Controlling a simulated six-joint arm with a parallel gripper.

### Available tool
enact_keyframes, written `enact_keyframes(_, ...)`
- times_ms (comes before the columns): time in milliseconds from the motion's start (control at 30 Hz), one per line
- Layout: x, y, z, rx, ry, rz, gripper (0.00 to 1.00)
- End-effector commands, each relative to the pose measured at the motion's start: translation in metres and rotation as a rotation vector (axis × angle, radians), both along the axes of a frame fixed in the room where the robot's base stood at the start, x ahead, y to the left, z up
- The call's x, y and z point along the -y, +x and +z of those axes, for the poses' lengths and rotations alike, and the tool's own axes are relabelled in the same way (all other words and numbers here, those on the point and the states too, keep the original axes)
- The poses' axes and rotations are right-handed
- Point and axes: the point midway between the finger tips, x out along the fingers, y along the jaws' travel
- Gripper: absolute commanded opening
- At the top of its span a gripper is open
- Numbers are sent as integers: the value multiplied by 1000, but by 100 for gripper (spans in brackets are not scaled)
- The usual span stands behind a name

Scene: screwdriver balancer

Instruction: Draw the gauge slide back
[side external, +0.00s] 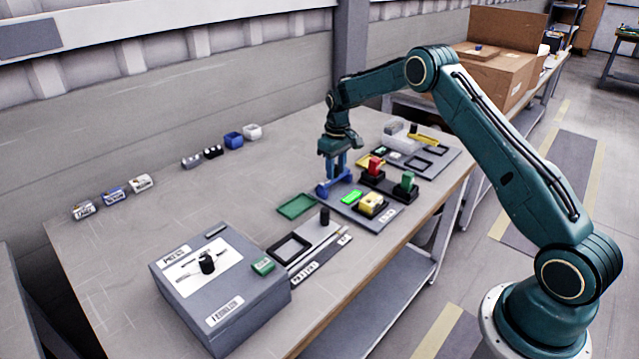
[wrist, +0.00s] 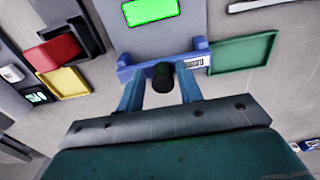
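The gauge is a grey block with a lit green display (side external: 352,197), which also shows at the top of the wrist view (wrist: 151,11). A blue bracket-like slide (wrist: 139,68) with upturned ends and a small label lies against the block's edge; it shows in the side view (side external: 322,189). A black round knob (wrist: 163,77) stands at the slide's middle. My gripper (wrist: 161,90) is down over the slide, its two blue fingers on either side of the knob. It is open, with a visible gap on each side of the knob. The side view (side external: 336,172) does not show the knob.
A green tray (side external: 297,206) lies beside the slide. A grey box with a black dial (side external: 207,263) stands at the front.

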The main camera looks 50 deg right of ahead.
Motion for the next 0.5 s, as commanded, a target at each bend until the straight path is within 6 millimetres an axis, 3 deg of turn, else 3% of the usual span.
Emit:
enact_keyframes(67,-9,-5,-7,-25,13,15,47)
enact_keyframes(500,-4,-3,27,-16,7,7,47)
